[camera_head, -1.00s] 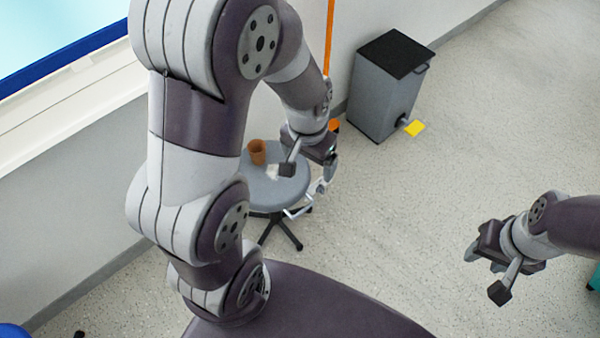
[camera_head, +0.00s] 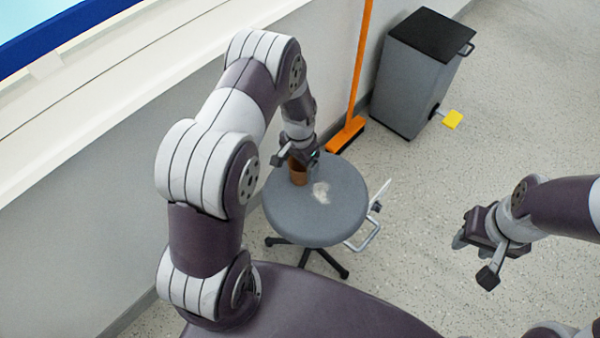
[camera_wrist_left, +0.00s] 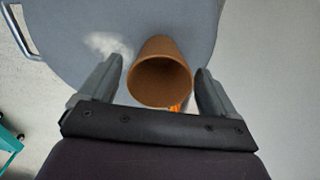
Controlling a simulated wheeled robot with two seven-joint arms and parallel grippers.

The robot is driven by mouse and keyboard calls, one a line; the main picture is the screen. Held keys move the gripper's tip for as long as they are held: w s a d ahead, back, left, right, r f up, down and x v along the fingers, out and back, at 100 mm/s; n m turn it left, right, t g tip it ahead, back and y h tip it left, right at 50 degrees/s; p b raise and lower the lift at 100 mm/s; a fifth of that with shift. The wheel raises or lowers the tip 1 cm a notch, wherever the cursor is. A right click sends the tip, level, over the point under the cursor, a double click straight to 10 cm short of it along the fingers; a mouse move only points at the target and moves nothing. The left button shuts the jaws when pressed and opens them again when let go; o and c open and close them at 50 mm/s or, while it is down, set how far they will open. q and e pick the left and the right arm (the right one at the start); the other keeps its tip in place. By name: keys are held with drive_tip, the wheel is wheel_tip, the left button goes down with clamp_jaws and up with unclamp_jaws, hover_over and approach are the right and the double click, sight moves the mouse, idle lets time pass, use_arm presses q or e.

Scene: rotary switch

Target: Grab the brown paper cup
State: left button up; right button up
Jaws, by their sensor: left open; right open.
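The brown paper cup (camera_head: 299,176) stands upright on the round grey stool seat (camera_head: 322,222), partly hidden behind my left gripper (camera_head: 298,163) in the head view. In the left wrist view the cup (camera_wrist_left: 161,77) lies between the two open fingers of my left gripper (camera_wrist_left: 158,82), its open rim toward the camera. A gap shows between the cup and each finger. My right gripper (camera_head: 468,236) is open and empty over the floor at the right, far from the stool.
A pale smudge (camera_head: 321,192) marks the seat beside the cup. An orange broom (camera_head: 347,134) leans behind the stool. A grey bin (camera_head: 417,75) with a black lid and yellow pedal stands at the back. The wall is close on the left. The floor at the right is open.

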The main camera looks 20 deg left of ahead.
use_arm(q)
drive_tip(key=f+b, duration=0.1)
drive_tip(key=f, duration=0.3)
drive_tip(key=shift+w, duration=0.2)
drive_tip(key=shift+c, duration=0.6)
drive_tip(key=c, duration=0.9)
drive_tip(key=shift+r, duration=0.1)
